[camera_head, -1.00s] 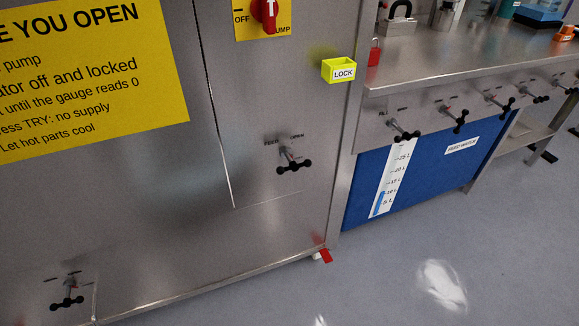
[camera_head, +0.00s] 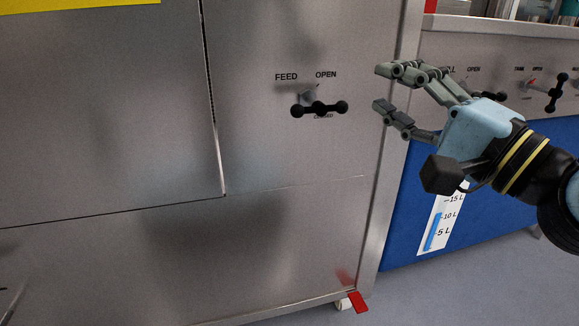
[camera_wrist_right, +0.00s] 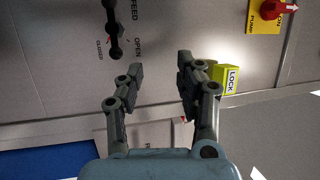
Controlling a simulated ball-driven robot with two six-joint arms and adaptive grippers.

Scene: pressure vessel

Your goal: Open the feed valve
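The feed valve (camera_head: 319,108) has a black handle with round knobs, on the steel panel under the labels FEED and OPEN. Its handle lies nearly level in the head view. In the right wrist view the valve handle (camera_wrist_right: 114,30) is at the top left, with the words OPEN and CLOSED beside it. My right gripper (camera_head: 381,88) is to the right of the valve, fingers pointing left toward it, apart from the handle. In the right wrist view the gripper (camera_wrist_right: 160,72) is open with nothing between its fingers. My left gripper is not in view.
A yellow LOCK box (camera_wrist_right: 227,78) and a red switch (camera_wrist_right: 278,8) on a yellow plate show in the right wrist view. A blue tank panel (camera_head: 400,215) with a level scale and further valves (camera_head: 557,92) stand at the right. The panel left of the feed valve is clear.

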